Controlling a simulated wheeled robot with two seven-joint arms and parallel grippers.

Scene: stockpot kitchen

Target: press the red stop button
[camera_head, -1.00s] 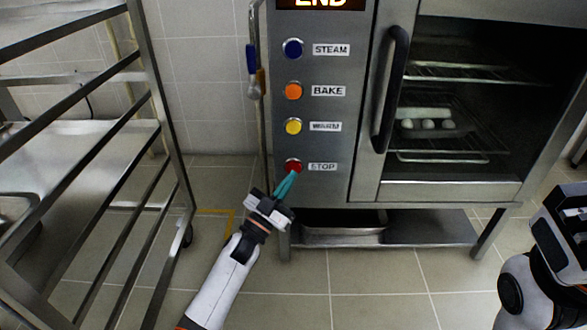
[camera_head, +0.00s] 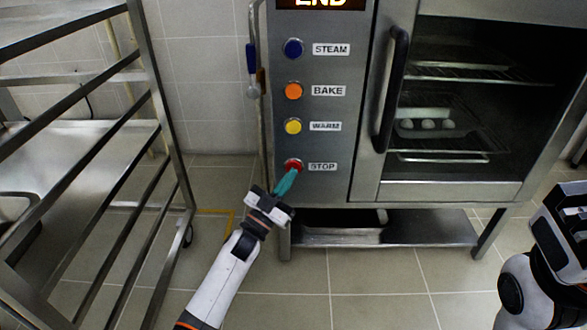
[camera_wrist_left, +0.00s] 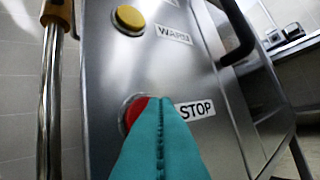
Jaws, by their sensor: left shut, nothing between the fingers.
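The red stop button (camera_head: 293,165) is the lowest on the oven's control panel, beside the STOP label (camera_head: 322,167). My left gripper (camera_head: 288,181) is shut and empty, its teal fingers pointing up at the button from below. In the left wrist view the shut fingers (camera_wrist_left: 160,135) cover much of the red button (camera_wrist_left: 135,112), whose upper left part shows. The fingertips are at or very near the button; I cannot tell whether they touch it. My right arm shows at the right edge of the head view, but its fingers are out of sight.
Above the stop button are the yellow WARM (camera_head: 293,126), orange BAKE (camera_head: 294,91) and blue STEAM (camera_head: 293,48) buttons. The display (camera_head: 320,4) reads END. The oven door handle (camera_head: 391,90) is to the right. A metal rack (camera_head: 160,110) stands at left.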

